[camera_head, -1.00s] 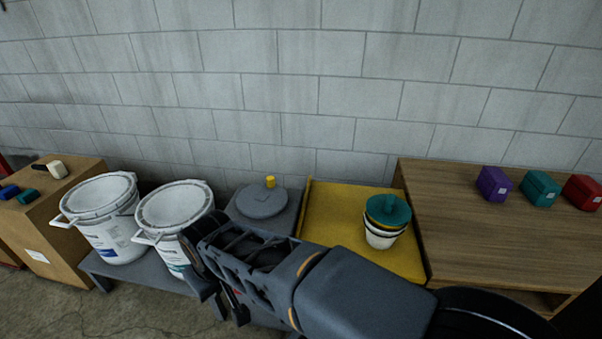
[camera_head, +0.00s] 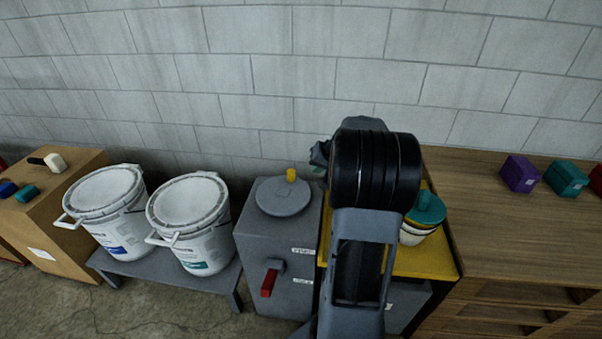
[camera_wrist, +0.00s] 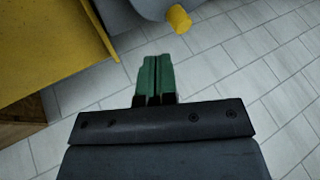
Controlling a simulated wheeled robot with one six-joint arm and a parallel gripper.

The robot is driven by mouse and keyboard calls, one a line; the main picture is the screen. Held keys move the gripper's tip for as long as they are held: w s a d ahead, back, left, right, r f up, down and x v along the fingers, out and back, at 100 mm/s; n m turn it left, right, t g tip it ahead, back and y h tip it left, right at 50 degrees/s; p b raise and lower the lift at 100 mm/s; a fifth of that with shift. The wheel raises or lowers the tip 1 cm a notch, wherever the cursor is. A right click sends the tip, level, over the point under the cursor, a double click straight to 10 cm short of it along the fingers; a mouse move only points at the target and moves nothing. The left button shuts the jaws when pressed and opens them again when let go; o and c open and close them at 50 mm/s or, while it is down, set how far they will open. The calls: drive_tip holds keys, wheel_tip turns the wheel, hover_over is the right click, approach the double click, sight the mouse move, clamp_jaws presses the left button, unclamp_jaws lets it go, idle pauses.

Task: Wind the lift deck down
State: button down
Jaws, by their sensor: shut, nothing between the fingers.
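The yellow lift deck (camera_head: 408,262) is at the centre right, partly hidden behind my arm; it also shows at the upper left of the wrist view (camera_wrist: 45,40). Beside it, a grey cabinet (camera_head: 262,228) carries a round grey wheel (camera_head: 283,198) with a yellow knob (camera_head: 291,174). The knob also shows at the top of the wrist view (camera_wrist: 179,18). A red-handled lever (camera_head: 269,282) is on the cabinet front. My gripper's green fingers (camera_wrist: 157,80) are shut and empty, apart from the knob. In the head view the gripper is mostly hidden behind my arm.
A stack of bowls with a teal top (camera_head: 427,209) stands on the deck. Two white buckets (camera_head: 188,222) stand on a low grey bench to the left. A wooden cabinet (camera_head: 490,225) with purple and teal boxes is at the right. A block wall (camera_head: 250,80) closes the back.

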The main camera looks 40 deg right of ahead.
sight(301, 181)
drive_tip(key=shift+m, duration=0.3)
drive_tip(key=w+d+f, duration=0.1)
drive_tip(key=w+f, duration=0.1)
drive_tip(key=f, duration=0.1)
drive_tip(key=w+f+b, duration=0.1)
drive_tip(key=w+f, duration=0.1)
drive_tip(key=f, duration=0.1)
drive_tip(key=w+d+f, duration=0.1)
drive_tip(key=w+f, duration=0.1)
drive_tip(key=f, duration=0.1)
drive_tip(key=shift+w+d, duration=0.15)
drive_tip(key=shift+d, duration=0.2)
drive_tip(key=shift+w+a+r, duration=0.2)
drive_tip(key=shift+w+a, duration=0.5)
drive_tip(key=shift+a, duration=0.05)
drive_tip(key=shift+w+a, duration=0.55)
